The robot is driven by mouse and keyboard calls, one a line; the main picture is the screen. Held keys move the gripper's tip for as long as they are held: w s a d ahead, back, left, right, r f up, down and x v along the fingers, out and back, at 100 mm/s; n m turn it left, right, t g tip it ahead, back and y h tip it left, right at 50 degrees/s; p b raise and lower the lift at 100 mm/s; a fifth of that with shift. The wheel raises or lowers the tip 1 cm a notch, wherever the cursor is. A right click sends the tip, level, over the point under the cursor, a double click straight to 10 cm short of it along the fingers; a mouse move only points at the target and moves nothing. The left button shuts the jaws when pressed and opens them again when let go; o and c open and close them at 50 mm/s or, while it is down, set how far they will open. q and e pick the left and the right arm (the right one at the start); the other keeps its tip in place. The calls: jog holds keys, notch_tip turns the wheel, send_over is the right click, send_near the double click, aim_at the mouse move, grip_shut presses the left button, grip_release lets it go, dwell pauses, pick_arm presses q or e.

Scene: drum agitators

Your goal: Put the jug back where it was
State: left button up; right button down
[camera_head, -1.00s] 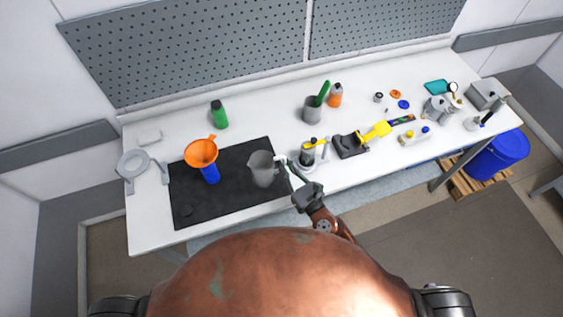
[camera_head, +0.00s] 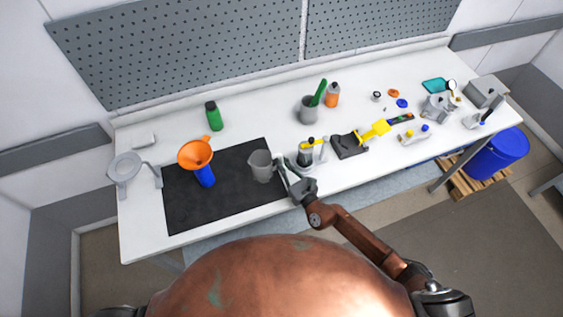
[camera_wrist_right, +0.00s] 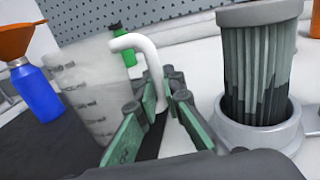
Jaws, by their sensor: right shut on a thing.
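The grey translucent jug (camera_head: 261,166) is upright at the right part of the black mat (camera_head: 205,210). In the wrist view its marked side (camera_wrist_right: 85,90) fills the left, with its white handle (camera_wrist_right: 137,42) curving toward my fingers. My right gripper (camera_head: 281,167) comes from the right and is shut on that handle; the fingers (camera_wrist_right: 152,118) stand on either side of it in the wrist view. I cannot tell whether the jug's base touches the mat. My left gripper is not in view.
An orange funnel on a blue bottle (camera_head: 205,176) stands left of the jug. A dark ribbed cylinder in a grey ring holder (camera_wrist_right: 258,75) is close right of my fingers. A green bottle (camera_head: 213,117) and a grey cup (camera_head: 308,109) stand behind. The mat's front is clear.

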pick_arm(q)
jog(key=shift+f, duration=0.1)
pick_arm(e)
jog(key=shift+f, duration=0.2)
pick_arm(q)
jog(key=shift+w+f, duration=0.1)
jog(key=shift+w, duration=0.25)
pick_arm(e)
jog(key=c, duration=2)
grip_release()
jog(key=shift+c, duration=0.2)
jog(key=shift+r, duration=0.1)
